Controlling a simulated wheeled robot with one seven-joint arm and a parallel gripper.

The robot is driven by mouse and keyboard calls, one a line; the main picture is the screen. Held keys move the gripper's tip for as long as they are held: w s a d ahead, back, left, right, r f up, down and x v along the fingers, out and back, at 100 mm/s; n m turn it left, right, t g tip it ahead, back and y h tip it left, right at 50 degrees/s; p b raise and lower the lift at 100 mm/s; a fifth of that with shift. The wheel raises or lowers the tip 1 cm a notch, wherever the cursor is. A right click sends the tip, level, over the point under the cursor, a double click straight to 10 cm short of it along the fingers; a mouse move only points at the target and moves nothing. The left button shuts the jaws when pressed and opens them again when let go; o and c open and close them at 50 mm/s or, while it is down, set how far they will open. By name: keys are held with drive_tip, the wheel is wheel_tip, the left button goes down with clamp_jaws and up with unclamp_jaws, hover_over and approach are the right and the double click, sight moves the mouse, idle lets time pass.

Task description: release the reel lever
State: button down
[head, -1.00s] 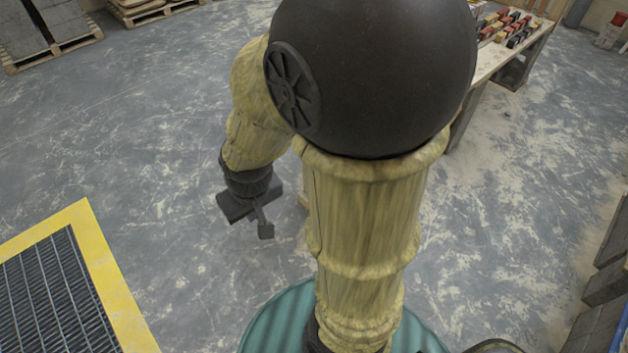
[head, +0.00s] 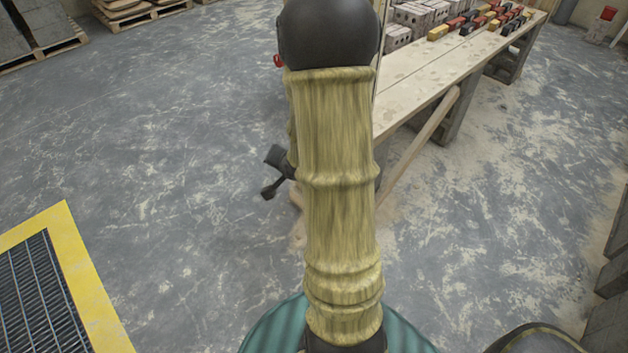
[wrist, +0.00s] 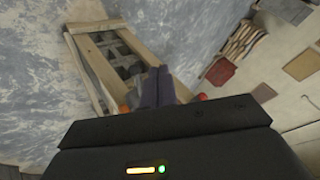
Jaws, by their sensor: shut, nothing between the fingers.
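My gripper (head: 268,193) shows in the head view just left of my upright arm, low in front of the bench. In the wrist view my gripper (wrist: 160,72) has its dark fingers together and empty. I cannot make out the reel lever for certain. A small red piece (wrist: 202,97) shows just right of the fingers in the wrist view, and an orange piece (wrist: 125,108) on their left. A small red thing (head: 278,61) also shows beside my dark elbow in the head view. My arm hides what lies behind it.
A wooden bench (head: 415,90) with bricks and coloured blocks (head: 480,22) stands at the upper right. A wooden frame (wrist: 85,70) lies ahead of the gripper in the wrist view. A yellow-edged floor grating (head: 85,290) is at lower left. Loaded pallets (head: 150,12) stand far left. Open floor lies between.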

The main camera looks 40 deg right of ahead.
drive_tip(key=s+d+f+m+t+h+b, duration=0.3)
drive_tip(key=d+f+m+t+b, duration=0.3)
drive_tip(key=d+f+m+b, duration=0.6)
drive_tip(key=d+f+m, duration=0.1)
drive_tip(key=d+f, duration=0.1)
drive_tip(key=d, duration=0.1)
drive_tip(key=shift+s+d+f, duration=0.2)
drive_tip(key=shift+f, duration=0.1)
drive_tip(key=w+b, duration=0.1)
drive_tip(key=w, duration=0.8)
drive_tip(key=shift+w+a+b, duration=0.2)
drive_tip(key=shift+a+b, duration=0.05)
drive_tip(key=shift+b, duration=0.15)
